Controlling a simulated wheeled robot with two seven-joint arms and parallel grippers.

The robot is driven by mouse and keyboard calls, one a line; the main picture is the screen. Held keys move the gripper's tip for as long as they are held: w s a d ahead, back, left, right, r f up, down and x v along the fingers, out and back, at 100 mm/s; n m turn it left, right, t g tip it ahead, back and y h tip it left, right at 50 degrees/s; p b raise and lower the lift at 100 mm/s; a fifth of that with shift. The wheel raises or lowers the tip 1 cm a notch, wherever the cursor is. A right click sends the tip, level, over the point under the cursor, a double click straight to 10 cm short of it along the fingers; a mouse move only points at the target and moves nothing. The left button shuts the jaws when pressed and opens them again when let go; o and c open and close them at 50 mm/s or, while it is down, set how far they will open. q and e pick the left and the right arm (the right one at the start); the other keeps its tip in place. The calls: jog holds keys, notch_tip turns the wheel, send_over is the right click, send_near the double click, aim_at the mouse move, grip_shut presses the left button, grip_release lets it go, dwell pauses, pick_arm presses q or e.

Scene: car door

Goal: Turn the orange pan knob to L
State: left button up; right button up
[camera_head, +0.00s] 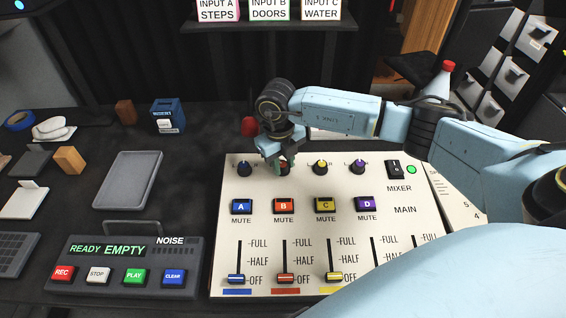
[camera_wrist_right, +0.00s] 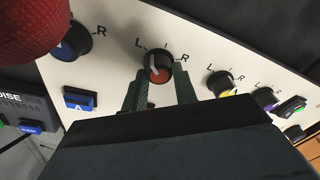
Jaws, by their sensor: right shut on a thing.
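The orange pan knob (camera_wrist_right: 157,68) is a black-sided knob with an orange-red face on the white mixer panel (camera_head: 300,185), second from the left in the top row. It stands between an L and an R label. A pale mark on its face is on its left half, leaning toward the L side; its exact angle is hard to tell. My right gripper (camera_wrist_right: 160,92) is shut on the knob, one dark finger on each side. In the head view my right gripper (camera_head: 281,163) hides most of the knob. My left gripper is not in view.
The blue knob (camera_head: 244,168) and yellow knob (camera_head: 320,167) stand close on either side; a purple knob (camera_head: 358,167) is further right. Mute buttons and sliders lie below. A red rounded object (camera_wrist_right: 30,25) is near my wrist. The recorder box (camera_head: 125,262) is at left.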

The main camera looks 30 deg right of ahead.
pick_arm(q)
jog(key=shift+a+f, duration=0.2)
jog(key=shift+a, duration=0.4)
pick_arm(e)
jog(key=shift+n, duration=1.1)
jog(key=o, duration=1)
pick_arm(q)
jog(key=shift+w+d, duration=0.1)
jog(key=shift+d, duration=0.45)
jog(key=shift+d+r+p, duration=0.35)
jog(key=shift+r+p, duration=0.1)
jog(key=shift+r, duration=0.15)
pick_arm(e)
jog(key=r, duration=0.4)
jog(key=a+r, duration=0.1)
jog(key=r, duration=0.8)
jog(key=shift+w+a+r, duration=0.1)
jog(key=shift+a+r, duration=0.1)
jog(key=shift+f, duration=0.1)
